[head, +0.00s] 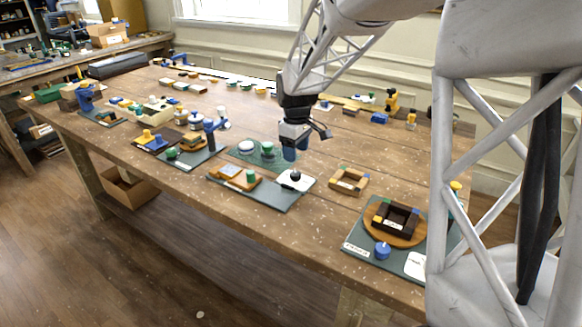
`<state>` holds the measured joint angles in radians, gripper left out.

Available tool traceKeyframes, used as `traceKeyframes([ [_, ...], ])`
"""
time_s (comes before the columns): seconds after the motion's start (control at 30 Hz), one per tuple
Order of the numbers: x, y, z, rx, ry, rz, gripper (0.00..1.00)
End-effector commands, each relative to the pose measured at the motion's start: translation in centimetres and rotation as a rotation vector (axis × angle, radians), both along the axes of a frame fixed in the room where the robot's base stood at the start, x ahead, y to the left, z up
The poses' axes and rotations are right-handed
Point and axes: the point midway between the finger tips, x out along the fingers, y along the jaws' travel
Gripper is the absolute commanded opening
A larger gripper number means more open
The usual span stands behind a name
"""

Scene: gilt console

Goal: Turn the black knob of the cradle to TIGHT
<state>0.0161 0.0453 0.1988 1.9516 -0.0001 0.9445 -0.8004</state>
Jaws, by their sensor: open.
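The black knob (296,175) sits on a white plate (306,182) at the right end of a grey-green board (268,197) near the table's front edge. A wooden cradle block (236,181) with a green knob (250,175) stands on the same board, left of the plate. My gripper (302,146) hangs just above and behind the black knob, apart from it as far as I can see. It is open with nothing visible between the fingers. The plate's markings and the knob's setting are too small to read.
A wooden square frame (348,180) lies right of the plate. Further right, a board (357,239) carries an orange disc (377,228) with a dark square holder and a blue knob (382,250). A green mat (268,150) with round pieces lies behind. Boards with small blocks crowd the left.

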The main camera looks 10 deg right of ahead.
Motion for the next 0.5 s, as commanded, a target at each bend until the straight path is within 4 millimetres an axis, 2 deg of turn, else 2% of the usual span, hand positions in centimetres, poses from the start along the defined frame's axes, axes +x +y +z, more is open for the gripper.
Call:
traceKeyframes([
  [0.5, 0.09, 0.00, -0.48, 0.000, 0.001, 0.002, 0.60],
])
